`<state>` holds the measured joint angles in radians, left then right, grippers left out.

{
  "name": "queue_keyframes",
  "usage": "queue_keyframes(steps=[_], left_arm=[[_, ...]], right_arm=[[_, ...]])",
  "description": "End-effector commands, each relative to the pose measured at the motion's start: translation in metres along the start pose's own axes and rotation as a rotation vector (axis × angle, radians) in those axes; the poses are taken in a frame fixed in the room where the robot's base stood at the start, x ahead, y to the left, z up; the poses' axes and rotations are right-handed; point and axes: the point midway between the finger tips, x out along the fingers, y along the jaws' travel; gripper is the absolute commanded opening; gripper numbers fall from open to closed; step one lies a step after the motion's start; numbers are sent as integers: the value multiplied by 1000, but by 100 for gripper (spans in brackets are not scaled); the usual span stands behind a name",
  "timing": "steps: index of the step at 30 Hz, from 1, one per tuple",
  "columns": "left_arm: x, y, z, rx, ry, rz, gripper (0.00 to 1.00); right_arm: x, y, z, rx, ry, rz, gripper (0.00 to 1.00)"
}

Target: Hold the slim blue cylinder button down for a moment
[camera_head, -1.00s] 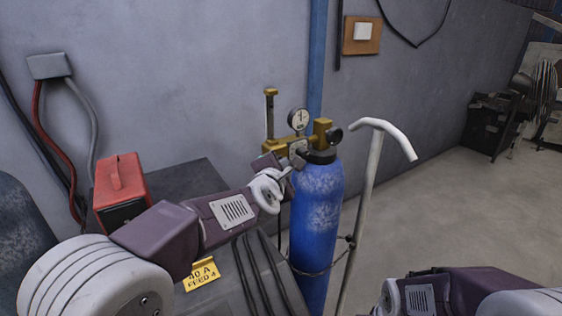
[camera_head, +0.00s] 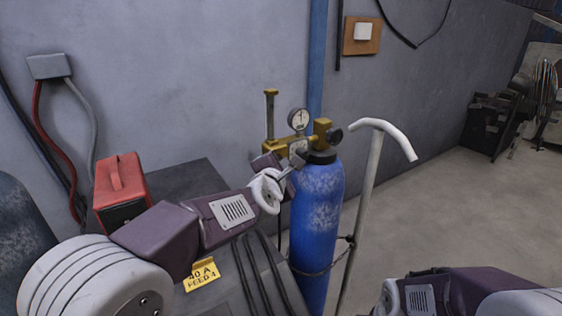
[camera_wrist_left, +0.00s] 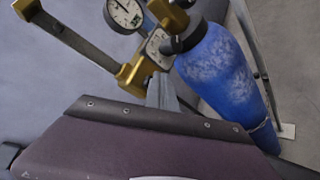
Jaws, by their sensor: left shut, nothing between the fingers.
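A slim blue cylinder (camera_head: 318,215) with worn, pale patches stands upright beside the bench. It also shows in the left wrist view (camera_wrist_left: 222,75). A brass regulator (camera_head: 280,146) with a round gauge (camera_head: 299,119) is at its top. A small grey plate (camera_wrist_left: 154,46) sits on the brass fitting; I cannot make out a separate button on it. My left gripper (camera_head: 298,161) is shut and empty, its tips close to the plate, just left of the cylinder's neck. I cannot tell whether they touch. Only part of my right arm shows at the lower right; its fingertips are out of sight.
A red box (camera_head: 121,190) and a yellow label (camera_head: 202,274) are on the dark bench at left, with black cables near its edge. A white-handled trolley (camera_head: 375,160) stands right of the cylinder, with a chain around the cylinder. Open floor lies further right.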

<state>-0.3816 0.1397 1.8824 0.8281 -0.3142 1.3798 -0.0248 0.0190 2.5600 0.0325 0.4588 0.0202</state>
Motion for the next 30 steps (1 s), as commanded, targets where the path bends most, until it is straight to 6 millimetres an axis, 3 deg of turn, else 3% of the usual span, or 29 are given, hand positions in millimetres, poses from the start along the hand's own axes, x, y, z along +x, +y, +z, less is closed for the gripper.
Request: queue_keyframes(steps=[30], left_arm=[[-21, -14, 16, 0, -3, -2, 0]], right_arm=[[-10, 0, -1, 0, 0, 0, 50]])
